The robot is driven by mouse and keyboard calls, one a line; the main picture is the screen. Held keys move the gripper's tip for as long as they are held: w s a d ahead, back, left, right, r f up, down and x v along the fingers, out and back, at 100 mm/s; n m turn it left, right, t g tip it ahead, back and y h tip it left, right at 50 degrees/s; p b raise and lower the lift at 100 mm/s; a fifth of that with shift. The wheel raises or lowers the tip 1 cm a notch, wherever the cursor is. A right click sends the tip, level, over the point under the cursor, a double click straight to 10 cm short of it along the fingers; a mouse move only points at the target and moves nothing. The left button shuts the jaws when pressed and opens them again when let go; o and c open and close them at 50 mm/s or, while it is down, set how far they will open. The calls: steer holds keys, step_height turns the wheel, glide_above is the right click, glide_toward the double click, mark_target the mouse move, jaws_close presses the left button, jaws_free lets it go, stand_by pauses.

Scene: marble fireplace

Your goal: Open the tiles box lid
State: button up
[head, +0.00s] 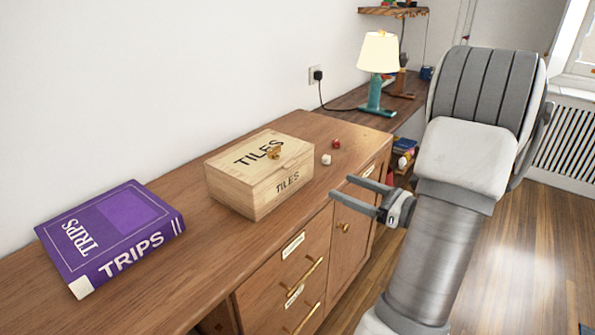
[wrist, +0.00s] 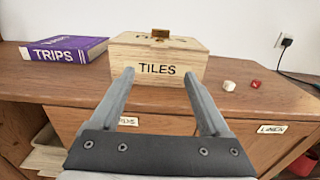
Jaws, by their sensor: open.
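The tiles box (head: 262,190) is a pale wooden box with "TILES" on its top and front, standing on the wooden cabinet. My gripper (head: 343,187) is open and empty, in front of the cabinet and to the right of the box in the head view. In the wrist view my gripper's fingers (wrist: 157,75) point at the box front, apart from the knob.
A purple "TRIPS" book (head: 112,235) lies left of the box. A white die (head: 326,159) and a red die (head: 336,143) lie to its right. A teal lamp (head: 376,75) stands behind on a lower desk. The cabinet top (head: 205,262) is bare in front of the book.

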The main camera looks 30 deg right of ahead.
mark_target(292, 166)
steer(key=b+x, duration=0.2)
steer(key=x, duration=1.2)
steer(key=shift+a, duration=0.1)
jaws_close()
stand_by(0.9)
